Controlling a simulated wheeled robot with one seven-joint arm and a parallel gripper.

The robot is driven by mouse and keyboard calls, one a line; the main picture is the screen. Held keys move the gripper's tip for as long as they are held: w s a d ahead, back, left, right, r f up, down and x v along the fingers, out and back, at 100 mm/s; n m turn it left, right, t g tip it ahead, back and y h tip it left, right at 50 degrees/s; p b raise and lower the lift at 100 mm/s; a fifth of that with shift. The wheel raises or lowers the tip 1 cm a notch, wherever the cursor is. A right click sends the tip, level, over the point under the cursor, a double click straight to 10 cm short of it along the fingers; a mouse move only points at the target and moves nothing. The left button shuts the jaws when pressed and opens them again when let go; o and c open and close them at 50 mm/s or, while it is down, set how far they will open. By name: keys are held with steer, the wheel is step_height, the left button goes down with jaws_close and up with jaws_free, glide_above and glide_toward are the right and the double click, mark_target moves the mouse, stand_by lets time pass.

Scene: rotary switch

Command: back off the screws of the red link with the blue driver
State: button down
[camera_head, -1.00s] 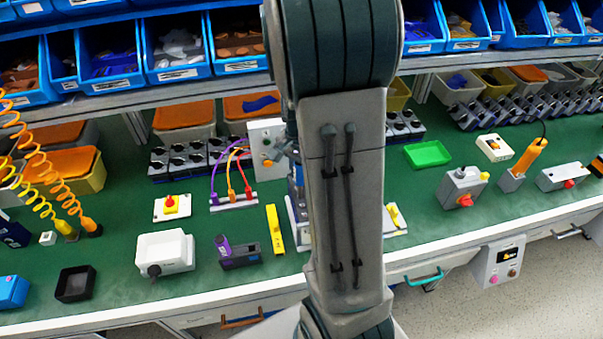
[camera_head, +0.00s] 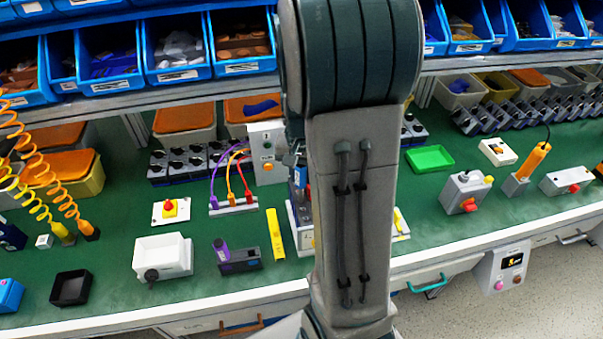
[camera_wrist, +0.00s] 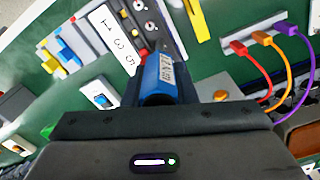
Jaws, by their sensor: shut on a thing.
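The blue driver (camera_wrist: 166,76) has a white label on its handle and stands between the jaws of my gripper (camera_wrist: 165,98) in the wrist view. My gripper is shut on the driver. Beyond its far end is a grey device (camera_wrist: 165,22) with round white dials or screw heads and a white label strip. A small red part (camera_wrist: 144,51) shows beside the driver; I cannot tell whether it is the red link. The driver's tip is hidden. In the head view my arm covers most of the device (camera_head: 301,222).
A terminal strip (camera_head: 233,205) with purple, orange and red cables stands left of the device. A yellow bar (camera_head: 275,233) lies between them, near a dark box (camera_head: 240,262) holding a purple-handled tool. A green tray (camera_head: 429,158) is to the right.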

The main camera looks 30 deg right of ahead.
steer(key=shift+f+n+b, duration=0.15)
steer(key=shift+n+b, duration=0.3)
steer(key=shift+n, duration=0.45)
steer(key=shift+a+n, duration=0.1)
steer(key=shift+n, duration=1.2)
steer(key=shift+b, duration=0.3)
steer(key=shift+n+b, duration=0.35)
steer(key=shift+n, duration=0.55)
steer(key=shift+r+p, duration=2.3)
steer(key=shift+r, duration=0.9)
